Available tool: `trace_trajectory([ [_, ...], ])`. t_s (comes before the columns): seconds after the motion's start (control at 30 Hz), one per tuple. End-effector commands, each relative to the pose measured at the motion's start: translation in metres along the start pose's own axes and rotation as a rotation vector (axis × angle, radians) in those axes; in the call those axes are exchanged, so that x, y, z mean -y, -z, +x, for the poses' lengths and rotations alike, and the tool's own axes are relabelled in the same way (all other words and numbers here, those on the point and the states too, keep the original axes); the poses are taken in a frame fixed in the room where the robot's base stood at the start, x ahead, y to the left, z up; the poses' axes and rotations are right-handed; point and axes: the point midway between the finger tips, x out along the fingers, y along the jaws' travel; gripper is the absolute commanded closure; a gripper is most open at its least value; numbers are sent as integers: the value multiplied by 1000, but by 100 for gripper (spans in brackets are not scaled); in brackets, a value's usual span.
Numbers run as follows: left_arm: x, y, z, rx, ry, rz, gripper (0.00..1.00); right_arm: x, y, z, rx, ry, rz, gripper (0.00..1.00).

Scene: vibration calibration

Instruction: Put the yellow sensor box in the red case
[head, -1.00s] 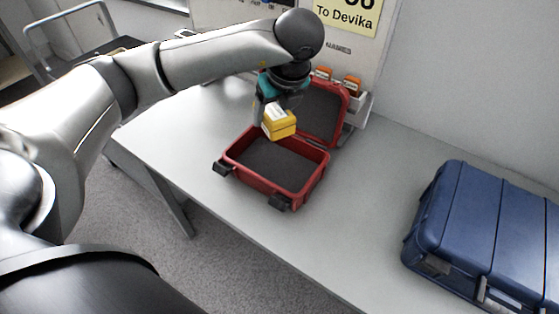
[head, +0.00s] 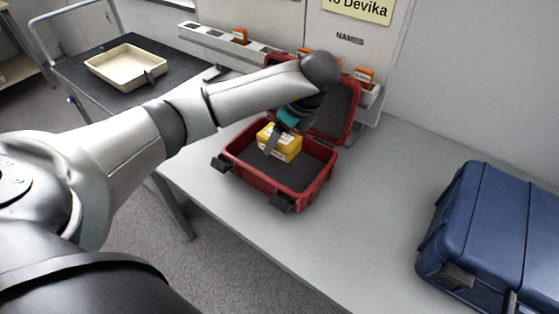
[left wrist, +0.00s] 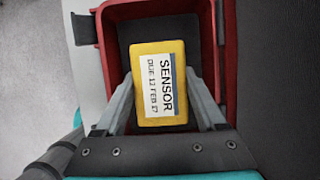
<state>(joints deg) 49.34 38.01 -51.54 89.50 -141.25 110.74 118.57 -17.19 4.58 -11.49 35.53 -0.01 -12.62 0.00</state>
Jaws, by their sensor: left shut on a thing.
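The yellow sensor box (head: 279,142) has a white label and is inside the outline of the open red case (head: 308,200). My left gripper (head: 271,140) is shut on it. In the left wrist view the box (left wrist: 160,84) sits between the two fingers of my left gripper (left wrist: 160,100), its label reading SENSOR, DUE 12 FEB 27. The red case wall (left wrist: 220,40) shows around it, with dark lining below. I cannot tell whether the box touches the case floor. The case lid stands open at the back. My right gripper is not in view.
A blue case (head: 500,230) stands at the right of the grey table (head: 370,180). A cream tray (head: 125,68) lies on a dark cart at the left. A white rack with orange items (head: 240,36) lines the back. The table between the two cases is clear.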

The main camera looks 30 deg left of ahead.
Motion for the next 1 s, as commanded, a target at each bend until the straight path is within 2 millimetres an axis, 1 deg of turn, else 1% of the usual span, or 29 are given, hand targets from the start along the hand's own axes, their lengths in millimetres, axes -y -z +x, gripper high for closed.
trace_trajectory([
  [0.03,0,3,7,1,0,-1,92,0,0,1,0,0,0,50],
  [0.1,1,5,12,0,1,-2,92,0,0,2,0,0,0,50],
  [0.27,1,9,21,-1,2,0,92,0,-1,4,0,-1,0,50],
  [0.5,0,22,53,0,1,0,92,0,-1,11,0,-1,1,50],
  [0.8,1,23,55,0,3,0,92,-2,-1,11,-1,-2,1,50],
  [0.83,0,23,56,0,2,0,26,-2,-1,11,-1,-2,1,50],
  [1.0,0,23,55,0,2,0,7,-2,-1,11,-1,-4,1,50],
])
